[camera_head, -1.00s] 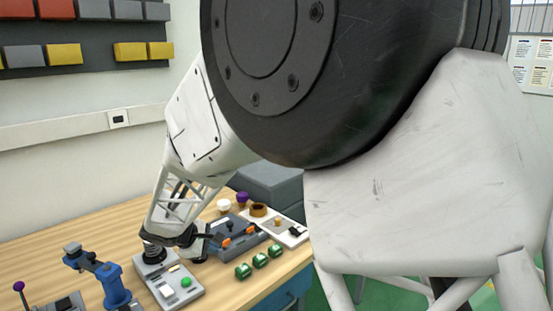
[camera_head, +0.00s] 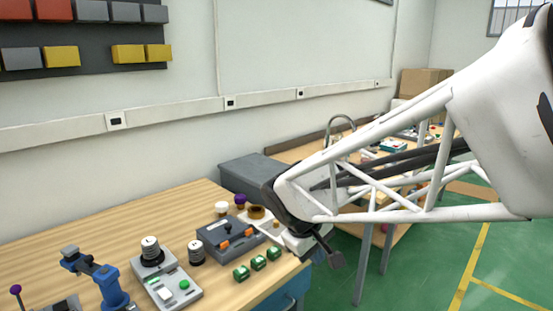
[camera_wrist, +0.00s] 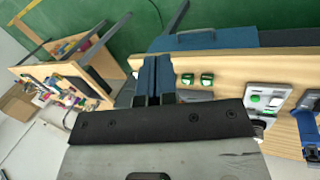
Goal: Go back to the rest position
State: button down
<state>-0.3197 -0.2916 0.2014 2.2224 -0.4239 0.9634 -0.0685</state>
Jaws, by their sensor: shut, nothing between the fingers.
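My gripper (camera_head: 334,257) hangs past the right front corner of the wooden table (camera_head: 60,240), over the green floor. It is shut and holds nothing. In the wrist view its two fingers (camera_wrist: 153,78) lie side by side in front of the dark wrist plate, with the table edge and floor beyond. My arm reaches in from the right in the head view. It hides part of the white tray at the table's right end.
A second table with a cardboard box (camera_head: 424,83) stands behind my arm.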

jog(key=s+d+m+y, duration=0.1)
jog(key=s+d+m, duration=0.2)
jog(key=s, duration=0.6)
jog(key=s+d+m+y, duration=0.2)
jog(key=s+d+m, duration=0.2)
jog(key=s+d, duration=0.3)
jog(key=shift+s+r, duration=0.35)
jog(key=shift+s, duration=1.1)
dwell(4.9)
